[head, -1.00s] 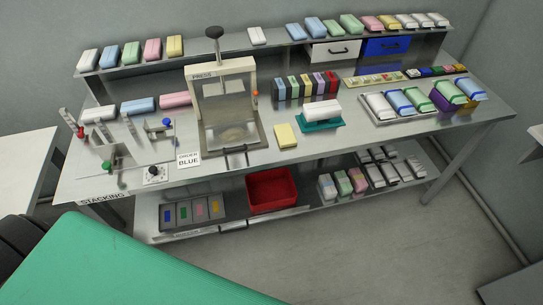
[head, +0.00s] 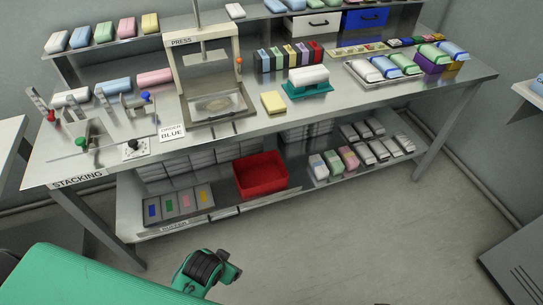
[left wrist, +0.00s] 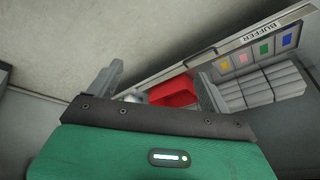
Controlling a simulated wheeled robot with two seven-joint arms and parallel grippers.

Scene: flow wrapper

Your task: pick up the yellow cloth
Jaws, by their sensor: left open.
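A yellow folded cloth (head: 273,102) lies flat on the steel bench top. It is right of the press and left of a teal holder with a white roll-like block. A yellow pack (head: 150,23) also sits on the upper shelf. My left gripper (left wrist: 160,72) shows in the left wrist view with its two grey fingers apart and nothing between them. It is low in front of the bench, away from the cloth. In the head view only green and black parts of my arm show at the bottom. The cloth is not visible in the left wrist view. My right gripper is not in view.
The press (head: 207,75) stands left of the cloth, with a row of coloured boxes (head: 288,58) behind it. The teal holder (head: 307,88) is close on the right. A red bin (head: 261,175) sits on the lower shelf. The floor in front is clear.

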